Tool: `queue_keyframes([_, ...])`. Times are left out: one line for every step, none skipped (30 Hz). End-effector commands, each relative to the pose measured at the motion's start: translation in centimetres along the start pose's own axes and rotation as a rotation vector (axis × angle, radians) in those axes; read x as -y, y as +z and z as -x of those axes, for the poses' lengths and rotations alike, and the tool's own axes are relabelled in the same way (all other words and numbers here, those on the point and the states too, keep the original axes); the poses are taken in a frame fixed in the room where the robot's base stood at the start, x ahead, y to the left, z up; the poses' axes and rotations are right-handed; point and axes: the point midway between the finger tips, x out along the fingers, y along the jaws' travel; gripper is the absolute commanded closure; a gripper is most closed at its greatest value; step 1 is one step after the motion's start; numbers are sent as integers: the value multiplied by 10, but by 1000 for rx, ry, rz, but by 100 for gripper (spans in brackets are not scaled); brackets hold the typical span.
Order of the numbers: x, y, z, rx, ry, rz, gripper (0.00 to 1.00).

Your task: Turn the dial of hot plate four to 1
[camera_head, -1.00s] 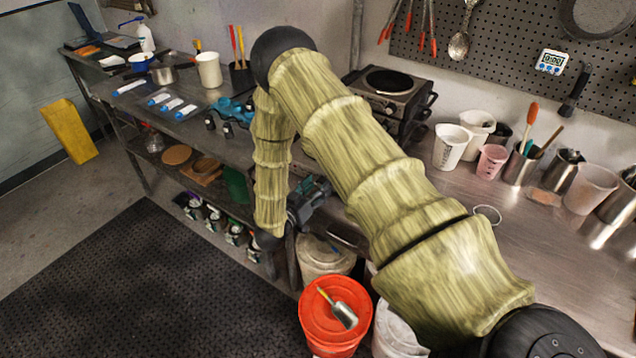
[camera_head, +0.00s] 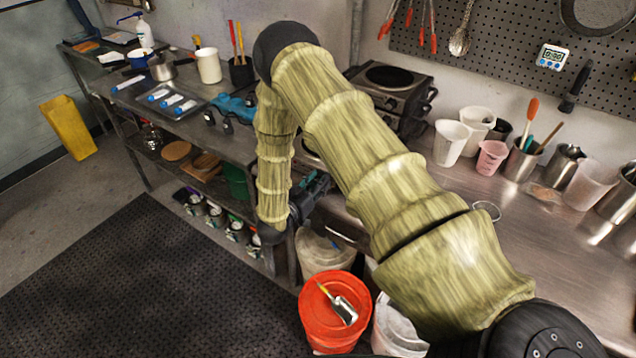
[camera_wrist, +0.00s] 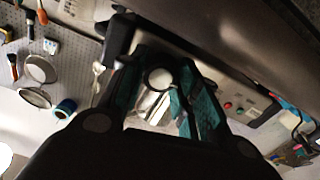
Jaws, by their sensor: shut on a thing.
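In the head view my gripper (camera_head: 308,192) is at the bench's front edge, mostly hidden behind my forearm. A black-topped hot plate (camera_head: 388,76) stands at the back of the bench, with dark knobs on its side. Part of another plate is hidden behind my arm. I cannot read which is number four.
Pale cups (camera_head: 451,143) and a pink cup (camera_head: 491,157) stand on the steel bench at right. A metal ring (camera_head: 487,210) lies there. The black floor mat (camera_head: 150,290) is clear.

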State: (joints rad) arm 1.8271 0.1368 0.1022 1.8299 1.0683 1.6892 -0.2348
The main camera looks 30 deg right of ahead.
Motion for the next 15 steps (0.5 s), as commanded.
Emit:
queue_keyframes([0, 2, 0, 0, 0, -15, 92])
queue_keyframes([0, 2, 0, 0, 0, -27, 92])
queue_keyframes([0, 3, 0, 0, 0, -44, 92])
queue_keyframes([0, 4, 0, 0, 0, -60, 92])
queue_keyframes([0, 4, 0, 0, 0, -77, 92])
queue_keyframes([0, 4, 0, 0, 0, -103, 92])
queue_keyframes([0, 4, 0, 0, 1, -124, 92])
queue_keyframes([1, 4, 0, 0, 1, -146, 92])
queue_keyframes([0, 5, 0, 0, 1, -176, 92])
queue_keyframes([0, 5, 0, 0, 1, -198, 92])
queue_keyframes([0, 5, 0, 0, 1, -221, 92])
queue_keyframes([0, 5, 0, 0, 1, -253, 92])
queue_keyframes([0, 5, 0, 0, 1, -277, 92])
queue_keyframes([0, 5, 0, 0, 1, -299, 92])
queue_keyframes([0, 5, 0, 0, 1, -329, 92])
